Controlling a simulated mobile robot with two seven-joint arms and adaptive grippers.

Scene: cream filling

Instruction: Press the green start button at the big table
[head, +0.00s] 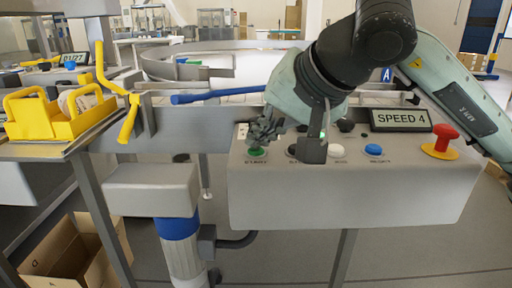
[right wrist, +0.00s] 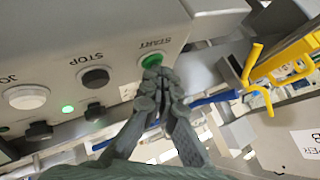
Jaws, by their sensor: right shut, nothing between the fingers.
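The green start button (head: 256,152) is on the grey control box (head: 350,195), at the left end of its row of buttons. My right gripper (head: 262,135) is shut and empty. Its fingertips are right at the button and overlap its edge in both views. In the right wrist view the fingertips (right wrist: 157,76) cover the near edge of the button. I cannot tell whether they touch it or whether it is pressed in. My left gripper is not in view.
Beside the start button are a black stop button (right wrist: 95,77), a white button (head: 336,151) and a blue button (head: 373,150). A yellow tray (head: 50,125) and yellow lever (head: 128,118) stand left.

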